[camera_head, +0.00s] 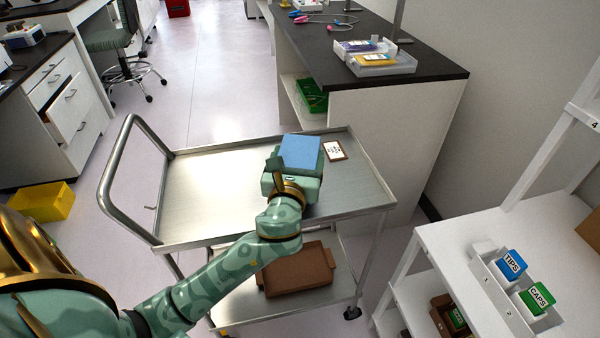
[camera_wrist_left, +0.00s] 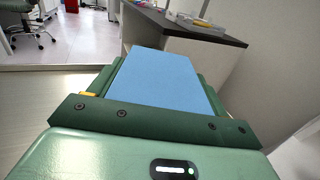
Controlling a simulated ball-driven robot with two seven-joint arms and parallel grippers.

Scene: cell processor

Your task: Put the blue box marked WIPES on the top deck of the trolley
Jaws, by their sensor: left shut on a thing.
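The blue box (camera_head: 300,152) is in my left gripper (camera_head: 294,168), which is shut on it. Its plain blue top also shows in the left wrist view (camera_wrist_left: 163,80); no WIPES marking is visible on the side I see. In the head view the box appears over the right part of the trolley's steel top deck (camera_head: 205,195). Whether it touches the deck or hangs above it I cannot tell, because the gripper hides its underside. My right gripper is not in view.
A small white card (camera_head: 335,151) lies on the deck beside the box. The deck's left part is clear. A brown tray (camera_head: 298,270) sits on the lower deck. A white shelf (camera_head: 470,235) with TIPS (camera_head: 511,263) and CAPS (camera_head: 537,298) boxes stands at right. A dark-topped bench (camera_head: 440,68) stands behind.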

